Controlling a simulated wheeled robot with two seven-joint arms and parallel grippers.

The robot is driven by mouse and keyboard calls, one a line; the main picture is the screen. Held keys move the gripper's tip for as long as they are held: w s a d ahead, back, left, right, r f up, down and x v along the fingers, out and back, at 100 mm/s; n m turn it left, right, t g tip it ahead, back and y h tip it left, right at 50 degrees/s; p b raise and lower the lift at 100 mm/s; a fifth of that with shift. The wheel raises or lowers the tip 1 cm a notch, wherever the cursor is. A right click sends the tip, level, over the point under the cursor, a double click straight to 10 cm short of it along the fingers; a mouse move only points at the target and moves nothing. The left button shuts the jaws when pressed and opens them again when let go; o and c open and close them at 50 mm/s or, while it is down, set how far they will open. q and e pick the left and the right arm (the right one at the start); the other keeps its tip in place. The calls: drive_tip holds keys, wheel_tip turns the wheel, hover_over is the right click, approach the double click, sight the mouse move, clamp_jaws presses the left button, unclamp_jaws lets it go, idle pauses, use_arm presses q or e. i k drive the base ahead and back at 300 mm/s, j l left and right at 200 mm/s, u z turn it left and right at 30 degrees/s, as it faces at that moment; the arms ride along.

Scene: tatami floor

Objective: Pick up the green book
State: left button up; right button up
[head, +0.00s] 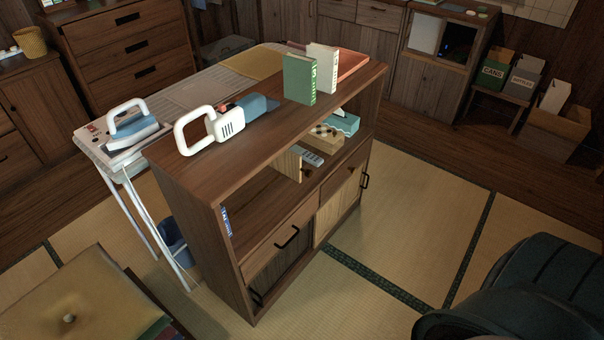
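The green book (299,79) stands upright on the top of a brown wooden shelf cabinet (205,171), toward the right end. A white book (323,68) stands upright just behind it and to its right, very close; I cannot tell whether they touch. Neither of my grippers shows in the head view.
A white-handled appliance (208,129) lies on the same cabinet top, left of the green book. An ironing board with an iron (131,122) stands behind the cabinet. A floor cushion (68,305) and a dark chair (530,295) flank the front. Tatami right of the cabinet is clear.

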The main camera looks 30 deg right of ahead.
sight(299, 70)
drive_tip(key=i+l, duration=0.1)
drive_tip(key=l, duration=0.3)
drive_tip(key=i+l, duration=0.15)
drive_tip(key=l, duration=0.3)
drive_tip(key=i+l, duration=0.1)
drive_tip(key=l, duration=0.3)
drive_tip(key=i+l, duration=0.15)
drive_tip(key=l, duration=0.3)
drive_tip(key=i+l+u, duration=0.1)
drive_tip(key=l, duration=0.3)
drive_tip(key=i+l, duration=0.1)
drive_tip(key=l, duration=0.35)
drive_tip(key=i+l, duration=0.15)
drive_tip(key=l, duration=0.3)
drive_tip(key=i+l, duration=0.1)
drive_tip(key=l, duration=0.3)
